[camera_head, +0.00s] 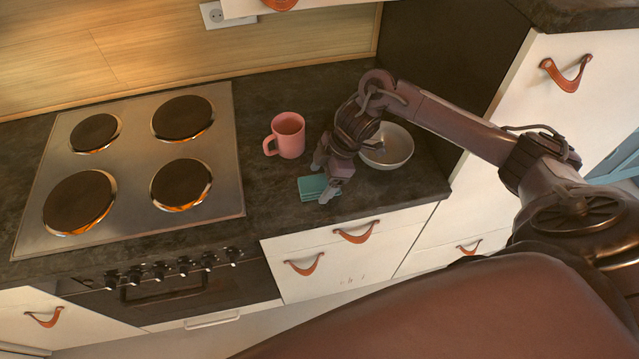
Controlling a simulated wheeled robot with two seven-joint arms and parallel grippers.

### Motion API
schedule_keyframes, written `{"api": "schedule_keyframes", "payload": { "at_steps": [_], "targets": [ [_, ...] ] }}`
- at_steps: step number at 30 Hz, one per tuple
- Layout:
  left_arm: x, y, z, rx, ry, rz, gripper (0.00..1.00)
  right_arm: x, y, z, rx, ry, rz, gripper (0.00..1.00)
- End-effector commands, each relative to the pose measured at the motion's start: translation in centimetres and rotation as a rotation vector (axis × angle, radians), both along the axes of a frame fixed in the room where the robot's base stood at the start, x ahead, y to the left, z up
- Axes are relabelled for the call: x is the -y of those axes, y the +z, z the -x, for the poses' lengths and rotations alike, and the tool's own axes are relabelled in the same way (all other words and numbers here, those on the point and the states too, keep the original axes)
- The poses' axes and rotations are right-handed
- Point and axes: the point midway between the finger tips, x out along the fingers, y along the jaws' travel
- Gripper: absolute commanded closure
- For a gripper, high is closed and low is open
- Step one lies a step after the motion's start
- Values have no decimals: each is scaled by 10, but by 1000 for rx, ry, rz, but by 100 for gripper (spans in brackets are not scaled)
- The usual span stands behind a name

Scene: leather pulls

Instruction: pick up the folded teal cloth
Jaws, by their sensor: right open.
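The folded teal cloth (308,187) lies flat on the dark countertop, near its front edge. My right gripper (322,182) is open, directly above the cloth, with its fingers pointing down. One finger appears over the cloth's right end and the other near its back edge. The gripper covers part of the cloth, and I cannot tell whether the fingers touch it. My left gripper is not in view.
A pink mug (290,136) stands behind the cloth. A light bowl (398,147) sits to the right, partly behind my right arm. A stove (140,165) with round burners is to the left. White drawers (330,262) with leather pulls are below the counter.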

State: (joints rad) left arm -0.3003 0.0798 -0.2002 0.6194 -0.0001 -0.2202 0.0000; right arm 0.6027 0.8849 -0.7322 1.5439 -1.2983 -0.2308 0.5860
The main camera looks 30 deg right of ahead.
Motion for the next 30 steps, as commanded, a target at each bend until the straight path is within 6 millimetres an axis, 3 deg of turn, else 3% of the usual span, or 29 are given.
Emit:
{"api": "schedule_keyframes", "payload": {
  "at_steps": [20, 30],
  "targets": [
    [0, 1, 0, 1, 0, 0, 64, 0, -5, 0, 0, 0, 0, 22],
    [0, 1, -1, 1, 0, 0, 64, 0, -5, 0, 0, 0, 0, 66]
  ]
}}
